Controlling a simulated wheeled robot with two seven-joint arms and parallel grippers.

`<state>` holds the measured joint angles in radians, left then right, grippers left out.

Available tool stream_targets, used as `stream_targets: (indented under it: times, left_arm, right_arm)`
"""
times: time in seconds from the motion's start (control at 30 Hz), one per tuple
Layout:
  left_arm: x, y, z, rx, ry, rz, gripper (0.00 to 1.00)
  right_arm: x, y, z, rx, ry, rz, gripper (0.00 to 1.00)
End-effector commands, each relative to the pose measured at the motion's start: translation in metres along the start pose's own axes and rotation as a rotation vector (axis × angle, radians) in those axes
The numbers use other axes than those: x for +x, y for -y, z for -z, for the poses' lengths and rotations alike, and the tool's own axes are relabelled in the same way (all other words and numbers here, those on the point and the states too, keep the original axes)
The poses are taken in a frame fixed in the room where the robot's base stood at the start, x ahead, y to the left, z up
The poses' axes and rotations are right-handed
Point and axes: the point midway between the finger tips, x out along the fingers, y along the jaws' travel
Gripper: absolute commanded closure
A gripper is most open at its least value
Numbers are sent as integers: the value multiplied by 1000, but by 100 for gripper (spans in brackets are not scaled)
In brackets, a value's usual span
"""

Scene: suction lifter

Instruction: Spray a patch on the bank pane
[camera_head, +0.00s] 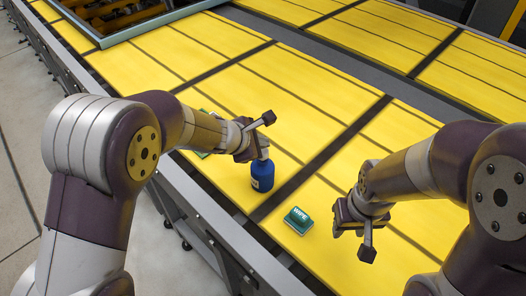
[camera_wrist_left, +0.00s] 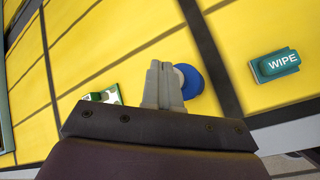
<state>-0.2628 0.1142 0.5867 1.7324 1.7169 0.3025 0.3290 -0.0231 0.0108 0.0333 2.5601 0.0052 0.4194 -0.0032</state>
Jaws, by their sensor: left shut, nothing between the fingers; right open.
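A blue spray bottle (camera_head: 262,176) with a white label stands upright on a yellow panel in the head view. It also shows from above in the left wrist view (camera_wrist_left: 190,82), partly hidden behind my fingers. My left gripper (camera_head: 262,138) is at the bottle's top, its fingers (camera_wrist_left: 163,68) shut with nothing between them. I cannot tell whether they touch the bottle. My right gripper (camera_head: 352,226) is open and empty, right of the green WIPE block (camera_head: 298,219). The yellow panels (camera_head: 240,95) lie flat; I cannot tell which is the bank pane.
The WIPE block also shows in the left wrist view (camera_wrist_left: 274,65). A green and white item (camera_wrist_left: 103,95) lies left of the bottle, mostly hidden by my left arm in the head view. A grey-framed opening (camera_head: 120,38) is at the far left. Dark strips divide the panels.

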Motion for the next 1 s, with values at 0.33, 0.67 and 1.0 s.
stream_targets:
  times: [0.33,0.67,1.0]
  left_arm:
    - [0,0,0,1,0,0,100]
    - [3,2,2,1,0,0,100]
    - [5,4,4,1,0,0,100]
  right_arm:
    - [0,0,0,0,0,0,57]
    - [4,0,0,0,0,0,57]
    - [8,0,-1,0,0,0,57]
